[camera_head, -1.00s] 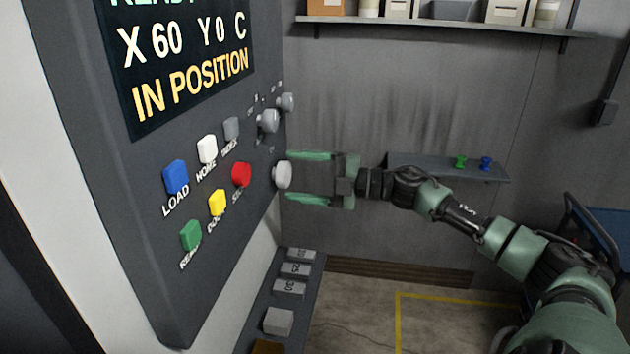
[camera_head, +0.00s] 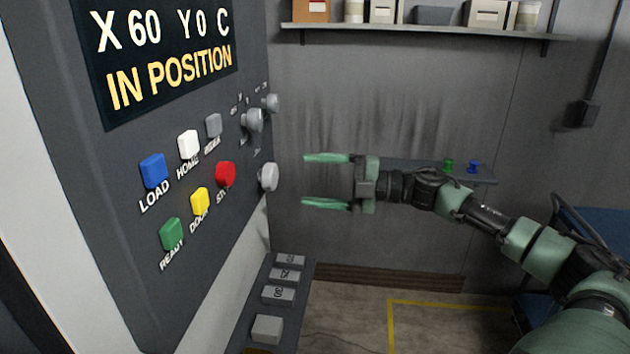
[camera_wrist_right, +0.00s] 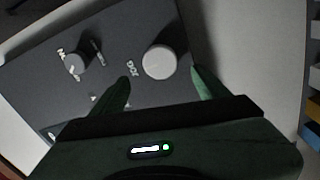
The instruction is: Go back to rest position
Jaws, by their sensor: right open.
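My right gripper (camera_head: 326,180) is open and empty in the head view, its two green fingers pointing left toward the control panel (camera_head: 120,290). The fingertips are apart from the lowest grey knob (camera_head: 269,177), with a clear gap between them. In the right wrist view that large round knob (camera_wrist_right: 159,62) shows beyond and between the open fingers (camera_wrist_right: 160,80). The panel screen (camera_head: 170,60) reads "X 60 Y 0 C" and "IN POSITION". My left gripper is in neither view.
Coloured buttons such as the red one (camera_head: 225,174) stick out of the panel. A low ledge with numbered blocks (camera_head: 278,294) lies below. A small shelf (camera_head: 400,163) on the back wall holds a green and a blue piece. A blue-topped cart (camera_head: 600,222) stands at right.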

